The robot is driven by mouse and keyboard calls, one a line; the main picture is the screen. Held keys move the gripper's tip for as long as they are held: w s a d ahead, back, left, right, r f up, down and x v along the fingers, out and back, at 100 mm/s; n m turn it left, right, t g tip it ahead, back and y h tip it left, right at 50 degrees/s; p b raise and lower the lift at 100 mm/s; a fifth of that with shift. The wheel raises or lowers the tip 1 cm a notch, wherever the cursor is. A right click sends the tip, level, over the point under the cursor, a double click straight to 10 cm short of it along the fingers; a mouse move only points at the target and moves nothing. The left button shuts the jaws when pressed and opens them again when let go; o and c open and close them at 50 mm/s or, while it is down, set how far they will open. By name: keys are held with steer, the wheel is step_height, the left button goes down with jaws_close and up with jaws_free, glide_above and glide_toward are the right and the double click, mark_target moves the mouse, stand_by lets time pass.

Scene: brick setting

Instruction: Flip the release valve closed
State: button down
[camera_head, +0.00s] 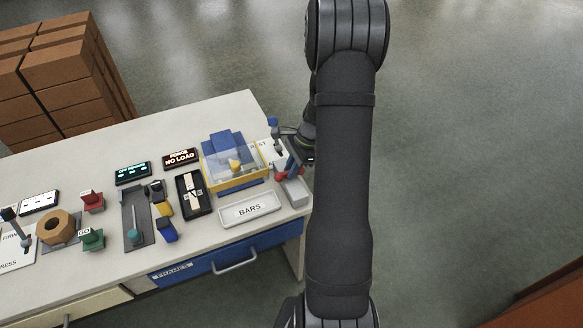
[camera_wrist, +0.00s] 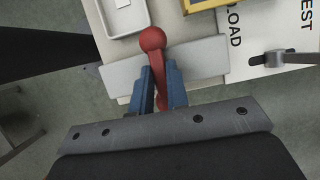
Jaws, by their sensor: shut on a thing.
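The release valve shows as a red lever with a round knob (camera_wrist: 153,39) on a grey block (camera_wrist: 207,58) in the wrist view. In the head view the red lever (camera_head: 282,176) and its grey block (camera_head: 295,193) are at the right end of the table. My gripper (camera_wrist: 161,78) has its two blue fingers shut on the red lever, just below the knob. The lower part of the lever is partly hidden between the fingers. In the head view my gripper (camera_head: 290,167) is partly hidden by my arm.
A yellow-framed clear cover (camera_head: 235,165) stands left of the valve, and a white BARS tray (camera_head: 250,209) lies at the front. A lettered panel with a grey lever (camera_head: 274,131) is behind. More controls fill the table's left. Open floor lies to the right.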

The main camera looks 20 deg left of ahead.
steer(key=c, duration=1.4)
jaws_free()
steer(key=v, duration=1.7)
steer(key=shift+r, duration=0.15)
steer(key=shift+w, duration=0.15)
steer(key=x, duration=1.7)
steer(key=shift+f, duration=0.2)
steer(key=shift+r, duration=0.1)
